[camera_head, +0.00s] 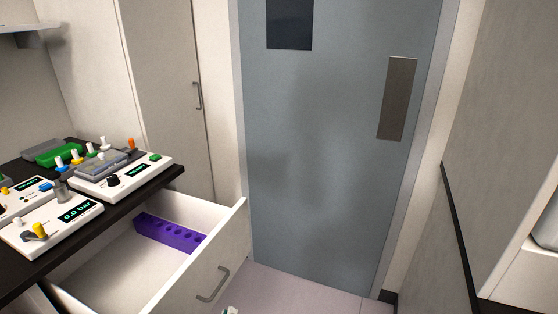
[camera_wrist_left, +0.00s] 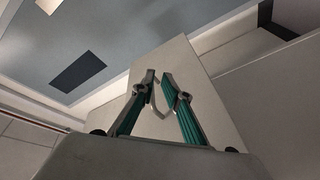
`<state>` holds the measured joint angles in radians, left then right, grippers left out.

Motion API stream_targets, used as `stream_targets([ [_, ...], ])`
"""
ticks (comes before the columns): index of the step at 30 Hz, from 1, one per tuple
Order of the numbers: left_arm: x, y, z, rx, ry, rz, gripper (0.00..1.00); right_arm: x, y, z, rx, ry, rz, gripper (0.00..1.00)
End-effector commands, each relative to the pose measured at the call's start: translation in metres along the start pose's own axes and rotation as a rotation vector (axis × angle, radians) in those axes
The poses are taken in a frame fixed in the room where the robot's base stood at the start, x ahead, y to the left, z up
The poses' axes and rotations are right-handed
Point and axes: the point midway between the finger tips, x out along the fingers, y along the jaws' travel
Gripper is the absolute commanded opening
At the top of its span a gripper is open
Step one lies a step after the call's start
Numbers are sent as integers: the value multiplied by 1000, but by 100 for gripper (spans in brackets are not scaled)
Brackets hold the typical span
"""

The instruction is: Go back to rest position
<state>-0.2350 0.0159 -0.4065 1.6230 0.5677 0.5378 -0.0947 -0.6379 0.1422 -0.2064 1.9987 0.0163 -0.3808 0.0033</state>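My left gripper shows only as a small tip (camera_head: 230,311) at the bottom edge of the head view, just below and right of the drawer handle (camera_head: 213,284). In the left wrist view my left gripper (camera_wrist_left: 159,76) has two teal-padded fingers with a gap between their tips, and nothing is held. My right gripper is not in view.
A black counter (camera_head: 150,195) at left holds white devices with displays (camera_head: 75,212) and a green tray (camera_head: 52,152). A grey-blue door (camera_head: 320,150) stands behind. A cabinet wall (camera_head: 500,130) is at right. Open floor (camera_head: 300,290) lies between.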

Motion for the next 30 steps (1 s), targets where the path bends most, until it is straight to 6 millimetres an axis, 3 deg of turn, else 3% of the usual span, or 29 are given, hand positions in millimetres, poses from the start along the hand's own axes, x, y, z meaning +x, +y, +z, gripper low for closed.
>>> stream_targets([
  [1,-15,5,0,99,-71,16,14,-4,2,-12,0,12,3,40],
  [5,-61,-9,15,383,-285,26,14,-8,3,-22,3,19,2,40],
  [9,-115,-43,20,665,-502,-10,14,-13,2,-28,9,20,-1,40],
  [15,-167,-85,8,914,-693,-77,14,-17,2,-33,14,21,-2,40],
  [19,-178,-94,4,964,-733,-95,14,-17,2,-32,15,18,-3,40],
  [30,-178,-95,5,966,-735,-96,14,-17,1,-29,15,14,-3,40],
])
